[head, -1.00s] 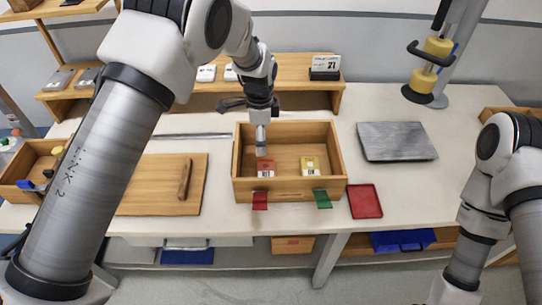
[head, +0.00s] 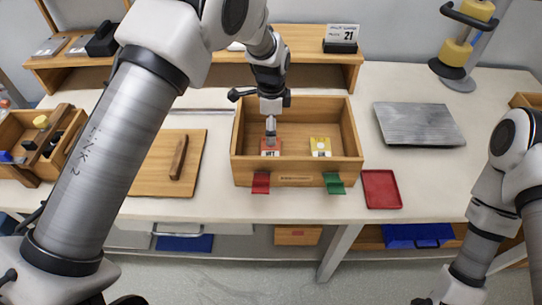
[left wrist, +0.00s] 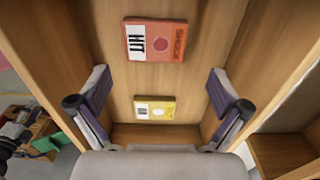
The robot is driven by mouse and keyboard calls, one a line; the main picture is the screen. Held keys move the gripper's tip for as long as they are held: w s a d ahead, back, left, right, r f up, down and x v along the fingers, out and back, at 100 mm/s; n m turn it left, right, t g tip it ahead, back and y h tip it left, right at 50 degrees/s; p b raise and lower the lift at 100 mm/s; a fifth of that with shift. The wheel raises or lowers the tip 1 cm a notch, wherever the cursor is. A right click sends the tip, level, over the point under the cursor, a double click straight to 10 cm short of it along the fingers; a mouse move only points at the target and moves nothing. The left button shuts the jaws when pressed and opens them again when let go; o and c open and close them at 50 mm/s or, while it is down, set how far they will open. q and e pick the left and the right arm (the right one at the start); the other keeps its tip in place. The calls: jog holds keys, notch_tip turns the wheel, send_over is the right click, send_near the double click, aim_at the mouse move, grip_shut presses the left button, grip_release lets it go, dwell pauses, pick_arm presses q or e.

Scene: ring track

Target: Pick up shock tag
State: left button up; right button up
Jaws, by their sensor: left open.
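An orange-red tag (head: 270,150) marked "HIT" lies in the left part of an open wooden box (head: 257,179) on the table. It also shows in the left wrist view (left wrist: 155,41), at the top. A yellow tag (head: 320,147) lies to its right in the box and shows lower in the wrist view (left wrist: 154,107). My left gripper (head: 270,138) reaches down into the box over the orange-red tag, partly covering it. In the wrist view its fingers (left wrist: 160,86) are wide apart and empty. My right gripper is not visible; only my right arm shows.
A red tab (head: 261,183) and a green tab (head: 334,183) are on the box's front. A red tray (head: 381,189) and grey plate (head: 419,124) lie to its right. A wooden board (head: 152,176) lies left. The box walls surround my left gripper.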

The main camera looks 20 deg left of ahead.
aim_at(270, 148)
pick_arm(q)
jog(key=shift+s+f, duration=0.15)
jog(key=shift+f, duration=0.25)
jog(key=f+p, duration=0.2)
jog(key=f, duration=0.1)
jog(key=shift+s+f, duration=0.25)
jog(key=shift+s, duration=0.15)
jog(key=f, duration=0.2)
jog(key=shift+w+f, duration=0.25)
jog(key=shift+f, duration=0.05)
jog(key=shift+s+r, duration=0.1)
jog(key=shift+s, duration=0.05)
jog(key=c, duration=0.7)
